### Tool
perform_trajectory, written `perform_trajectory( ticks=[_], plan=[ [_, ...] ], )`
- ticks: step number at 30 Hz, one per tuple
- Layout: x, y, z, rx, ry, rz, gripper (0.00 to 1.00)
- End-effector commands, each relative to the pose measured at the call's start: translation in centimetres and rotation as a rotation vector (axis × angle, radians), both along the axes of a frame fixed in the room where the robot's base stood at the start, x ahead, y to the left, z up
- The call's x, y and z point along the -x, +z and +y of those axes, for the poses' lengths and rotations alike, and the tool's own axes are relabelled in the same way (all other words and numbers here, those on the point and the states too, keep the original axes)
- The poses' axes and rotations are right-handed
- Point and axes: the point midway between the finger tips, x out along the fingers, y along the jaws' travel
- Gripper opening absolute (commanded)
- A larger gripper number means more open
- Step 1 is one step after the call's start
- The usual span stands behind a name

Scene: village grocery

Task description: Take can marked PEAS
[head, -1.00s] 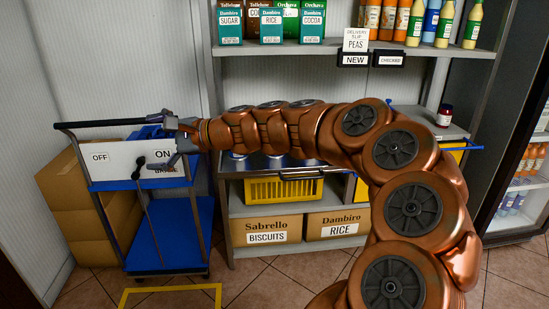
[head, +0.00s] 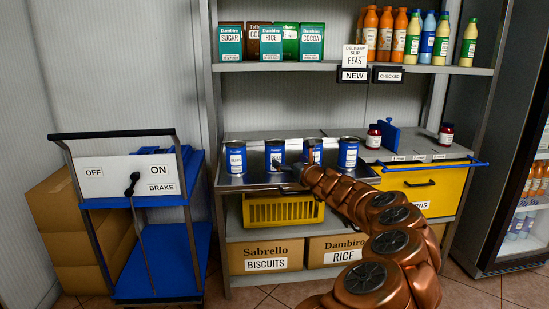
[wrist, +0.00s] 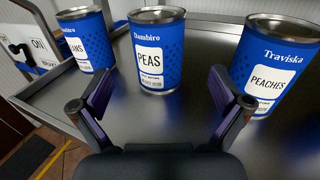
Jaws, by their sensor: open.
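The can marked PEAS (wrist: 150,58) is blue with a white label. It stands upright in the middle of the wrist view. It appears to be the second can from the left (head: 274,152) in the head view. My gripper (wrist: 160,90) is open and empty, its two fingers spread in front of the can, one towards each side, with a gap to it. In the head view my gripper (head: 287,178) is low at the front of the can row, and its fingers are hard to make out.
A can ending in "ANS" (wrist: 88,42) stands left of PEAS and a PEACHES can (wrist: 272,62) right. All stand on a metal shelf (head: 245,180). A trolley (head: 120,170) is at left. A jar (head: 374,137) is farther right. An upper shelf (head: 300,68) hangs above, holding boxes and bottles.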

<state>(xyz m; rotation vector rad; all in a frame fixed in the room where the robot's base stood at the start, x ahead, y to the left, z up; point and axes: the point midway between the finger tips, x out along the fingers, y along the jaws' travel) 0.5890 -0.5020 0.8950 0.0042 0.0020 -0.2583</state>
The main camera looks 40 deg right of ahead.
Motion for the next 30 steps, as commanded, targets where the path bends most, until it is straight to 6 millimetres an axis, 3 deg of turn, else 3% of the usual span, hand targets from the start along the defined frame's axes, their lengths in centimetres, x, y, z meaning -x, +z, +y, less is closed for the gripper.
perform_trajectory(
  ticks=[9, 20, 30],
  plan=[
    [-3.1, -0.2, -0.7, 0.005, 0.002, 0.002, 1.0],
    [-4.3, 0.0, -1.1, 0.006, 0.0, 0.0, 1.0],
    [-7.3, -0.3, -1.7, 0.006, 0.001, 0.002, 1.0]
  ],
)
